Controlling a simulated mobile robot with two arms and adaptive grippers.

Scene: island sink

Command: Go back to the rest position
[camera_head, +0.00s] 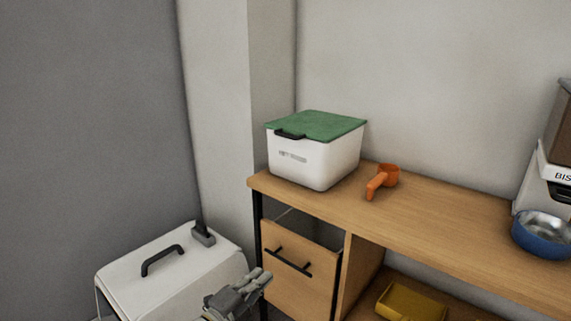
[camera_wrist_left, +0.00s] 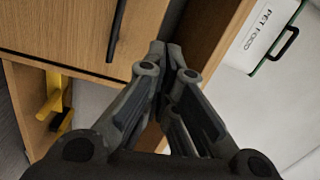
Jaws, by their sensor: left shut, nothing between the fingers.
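My left gripper (camera_head: 266,276) is low in the head view, in front of the wooden cabinet and right of a white lidded bin (camera_head: 165,265). In the left wrist view its fingers (camera_wrist_left: 167,48) are together with nothing between them. A wooden drawer front (camera_head: 298,268) with a black handle is just right of the gripper in the head view. In the left wrist view the handle (camera_wrist_left: 117,30) is left of the fingertips and apart from them. The drawer front appears to stand out from the cabinet, with a gap above it. My right gripper is not in view.
On the wooden counter (camera_head: 450,217) are a white container with a green lid (camera_head: 315,155), an orange scoop (camera_head: 382,180) and a blue bowl (camera_head: 543,236). A yellow tray (camera_head: 410,303) lies on the shelf below. The middle of the counter is clear.

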